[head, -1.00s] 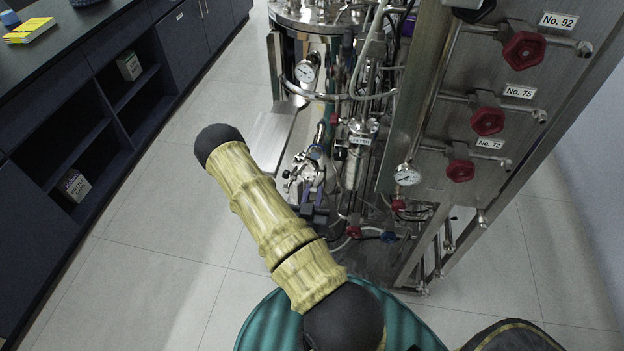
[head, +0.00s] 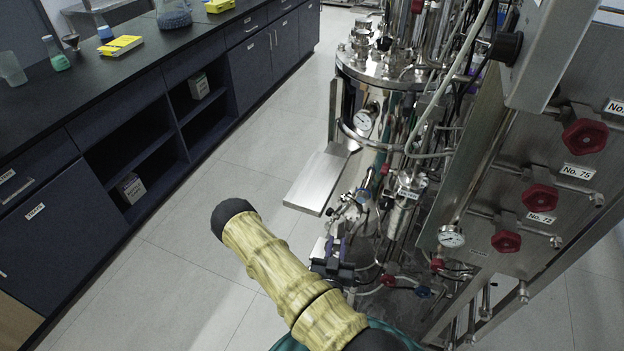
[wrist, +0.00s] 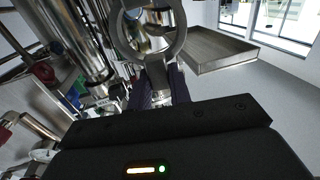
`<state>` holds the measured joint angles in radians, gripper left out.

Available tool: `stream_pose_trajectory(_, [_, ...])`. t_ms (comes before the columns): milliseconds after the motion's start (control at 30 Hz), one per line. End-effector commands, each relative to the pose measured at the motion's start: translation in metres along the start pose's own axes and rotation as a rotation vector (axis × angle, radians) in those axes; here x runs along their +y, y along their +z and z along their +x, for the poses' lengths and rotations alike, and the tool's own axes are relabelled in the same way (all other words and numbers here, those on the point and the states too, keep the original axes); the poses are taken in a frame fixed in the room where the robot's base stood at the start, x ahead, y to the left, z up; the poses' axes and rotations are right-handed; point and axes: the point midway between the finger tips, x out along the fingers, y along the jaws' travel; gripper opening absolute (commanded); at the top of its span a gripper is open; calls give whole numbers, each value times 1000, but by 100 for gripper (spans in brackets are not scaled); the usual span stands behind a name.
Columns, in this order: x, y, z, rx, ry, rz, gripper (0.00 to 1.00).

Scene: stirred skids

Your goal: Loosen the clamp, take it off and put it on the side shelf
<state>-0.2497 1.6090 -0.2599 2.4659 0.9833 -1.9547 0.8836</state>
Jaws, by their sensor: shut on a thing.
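My gripper (head: 334,254) is shut on the clamp (wrist: 157,75). In the wrist view the clamp's stem sits between the two dark purple fingers, and its silver ring rises above them, with shiny metal showing through it. In the head view the fingers stand a little below and in front of the pipe fittings (head: 347,205); the clamp is too small there to make out well. The side shelf (head: 314,183) is a flat metal plate left of the vessel, above and left of my gripper in the picture. In the wrist view it is a shallow rimmed tray (wrist: 215,52) at upper right.
The steel vessel (head: 385,75) with gauges and hoses stands behind. A panel with red valve knobs (head: 540,197) is at the right. A dark lab bench (head: 150,75) runs along the left. The floor between bench and skid is clear.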

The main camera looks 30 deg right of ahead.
Motion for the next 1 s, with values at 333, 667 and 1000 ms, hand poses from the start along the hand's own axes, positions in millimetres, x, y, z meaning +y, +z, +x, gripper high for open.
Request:
stream_pose_trajectory(333, [-118, 35, 0, 15, -438, 3, 0])
stream_pose_trajectory(667, [-181, 49, -14, 12, -661, -3, 0])
stream_pose_trajectory(1000, [-181, 49, -14, 11, -660, -3, 0])
